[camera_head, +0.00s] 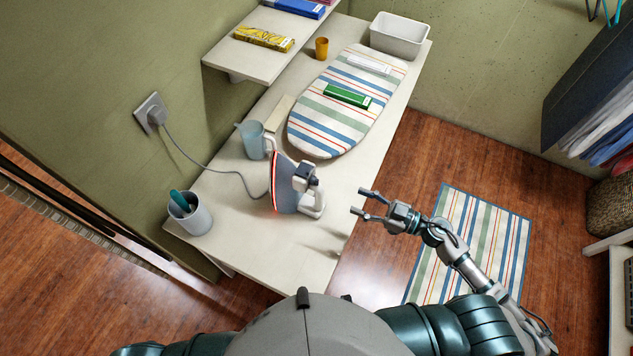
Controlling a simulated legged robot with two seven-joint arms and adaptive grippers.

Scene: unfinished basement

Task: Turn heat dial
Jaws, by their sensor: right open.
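An iron (289,187) stands upright on its heel on the white table, with its soleplate facing left and a red glow along the edge. A dark part that looks like the dial (306,174) sits on its right side, near the white handle. It is too small to read a setting. A grey cord runs from the iron to the wall outlet (152,113). My right gripper (361,203) is open and empty, to the right of the iron and apart from it, by the table's front edge. My left gripper is not in view.
The table (235,243) also holds a cup with a teal item (190,216), a clear jug (252,141), a striped ironing board (310,131) with a green box (347,96), an orange cup (321,47) and a white bin (398,36). A shelf (226,55) overhangs the back.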

